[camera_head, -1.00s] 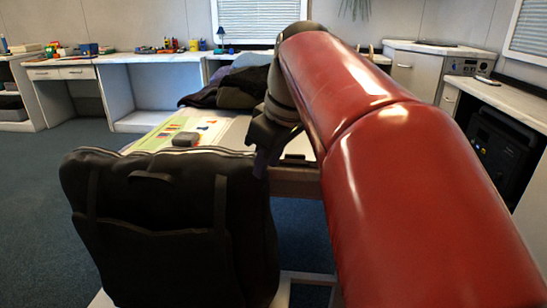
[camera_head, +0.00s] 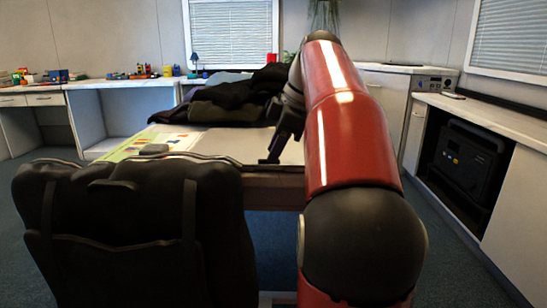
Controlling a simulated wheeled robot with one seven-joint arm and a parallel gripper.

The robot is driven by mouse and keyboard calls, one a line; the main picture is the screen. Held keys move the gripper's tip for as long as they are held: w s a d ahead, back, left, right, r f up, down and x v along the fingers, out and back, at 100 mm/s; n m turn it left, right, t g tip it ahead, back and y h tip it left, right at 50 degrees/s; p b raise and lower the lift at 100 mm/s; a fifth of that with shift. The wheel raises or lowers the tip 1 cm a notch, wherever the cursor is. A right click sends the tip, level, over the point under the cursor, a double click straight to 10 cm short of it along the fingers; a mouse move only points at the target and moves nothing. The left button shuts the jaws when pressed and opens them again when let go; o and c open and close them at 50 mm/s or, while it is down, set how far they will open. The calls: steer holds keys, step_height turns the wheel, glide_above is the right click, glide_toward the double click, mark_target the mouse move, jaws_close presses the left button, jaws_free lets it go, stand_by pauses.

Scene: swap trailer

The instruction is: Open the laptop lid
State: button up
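No laptop can be clearly made out in the head view; my arm may hide part of the desk where it could lie. My gripper (camera_head: 270,160) points down at the near edge of the light-topped desk (camera_head: 225,143). It appears in dark profile, so I cannot tell whether its fingers are open or whether they touch anything. A small grey object (camera_head: 154,149) lies on a colourful printed sheet (camera_head: 125,148), left of my gripper.
A black padded chair (camera_head: 130,235) stands close in front of the desk at left. Dark crumpled cloth (camera_head: 235,100) covers the desk's back. A counter (camera_head: 490,115) with a black device (camera_head: 468,160) below is at right. Blue floor shows at far left.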

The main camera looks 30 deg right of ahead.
steer(key=shift+w+a+f, duration=0.1)
steer(key=shift+w+f, duration=0.1)
steer(key=shift+f, duration=0.3)
steer(key=shift+c, duration=0.2)
jaws_close()
steer(key=shift+r, duration=0.1)
